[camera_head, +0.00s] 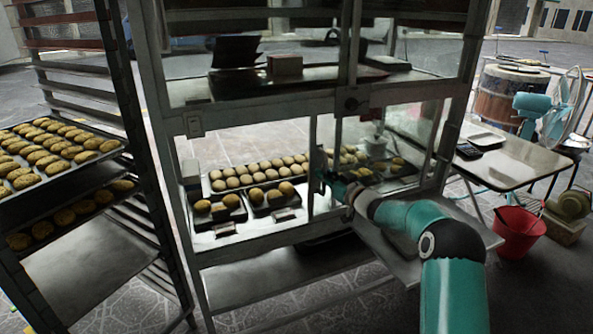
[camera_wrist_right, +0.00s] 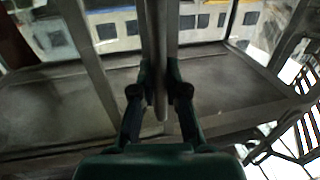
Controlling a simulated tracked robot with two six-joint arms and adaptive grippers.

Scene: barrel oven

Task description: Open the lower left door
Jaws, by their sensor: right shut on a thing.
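The glass-fronted cabinet has a lower left door (camera_head: 311,160) with a slim vertical frame edge near the cabinet's middle. My right gripper (camera_head: 326,180) is at this edge, at the height of the trays inside. In the right wrist view my right gripper (camera_wrist_right: 159,95) has one finger on each side of a vertical bar (camera_wrist_right: 158,50) and is shut on it. The bar seems to belong to the door's edge or handle; I cannot tell which. How far the door stands open is unclear. My left gripper is not in view.
Inside the cabinet are trays of buns (camera_head: 252,172) and small price cards. A rack with baking trays (camera_head: 75,188) stands close at the left. A table (camera_head: 515,160) and a red bucket (camera_head: 518,232) are at the right. A lower shelf (camera_head: 285,277) juts out underneath.

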